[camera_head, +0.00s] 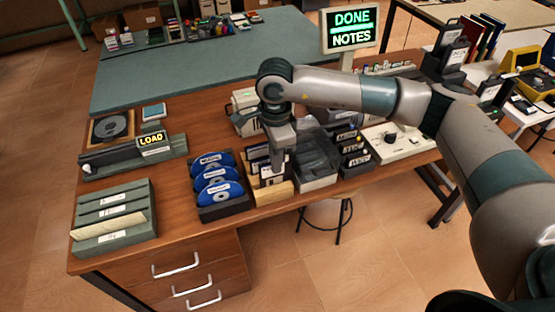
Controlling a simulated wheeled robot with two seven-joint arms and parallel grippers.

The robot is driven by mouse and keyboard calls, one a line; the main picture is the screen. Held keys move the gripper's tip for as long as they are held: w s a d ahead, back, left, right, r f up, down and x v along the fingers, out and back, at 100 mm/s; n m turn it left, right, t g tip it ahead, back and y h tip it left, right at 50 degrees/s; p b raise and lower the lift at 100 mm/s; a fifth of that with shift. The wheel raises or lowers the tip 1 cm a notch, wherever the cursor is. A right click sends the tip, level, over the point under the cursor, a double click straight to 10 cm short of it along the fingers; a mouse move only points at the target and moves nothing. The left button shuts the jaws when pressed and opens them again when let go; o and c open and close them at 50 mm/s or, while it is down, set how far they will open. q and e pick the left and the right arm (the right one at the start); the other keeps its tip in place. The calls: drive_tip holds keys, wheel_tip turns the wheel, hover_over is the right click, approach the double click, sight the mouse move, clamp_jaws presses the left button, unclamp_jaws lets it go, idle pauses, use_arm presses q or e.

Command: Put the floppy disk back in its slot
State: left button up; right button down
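My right arm comes in from the right, and its gripper (281,163) points down over a small rack (273,194) with a light wooden front. Dark floppy disks (266,173) with pale labels stand upright in this rack. The fingertips are at the top right of the disks, touching or just in front of one. The fingers are too small and partly hidden to tell whether they are apart or closed on a disk. I cannot tell which slot is empty. My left gripper is not in view.
A tray of blue discs (218,176) stands left of the rack, and a clear-lidded box (316,158) stands right. A green-grey file rack (112,222) and a LOAD sign (153,140) are farther left. A DONE NOTES sign (350,28) stands behind. The green mat (180,75) is mostly clear.

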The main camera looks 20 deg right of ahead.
drive_tip(key=shift+d+f+b, duration=0.25)
drive_tip(key=shift+f+b, duration=0.05)
drive_tip(key=shift+f, duration=0.95)
drive_tip(key=shift+r, duration=0.1)
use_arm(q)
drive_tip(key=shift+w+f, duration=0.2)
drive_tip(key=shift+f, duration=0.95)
use_arm(e)
drive_tip(key=c, duration=1.9)
unclamp_jaws()
drive_tip(key=shift+a, duration=0.1)
drive_tip(key=shift+c, duration=0.2)
drive_tip(key=shift+r, duration=0.1)
use_arm(q)
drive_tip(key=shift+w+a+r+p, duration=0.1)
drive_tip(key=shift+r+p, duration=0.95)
drive_tip(key=shift+p, duration=0.3)
use_arm(e)
wheel_tip(320, 180, up, 8)
drive_tip(key=a, duration=0.1)
drive_tip(key=shift+w+a, duration=0.15)
drive_tip(key=shift+a, duration=0.05)
drive_tip(key=shift+r, duration=0.1)
drive_tip(key=shift+c, duration=0.7)
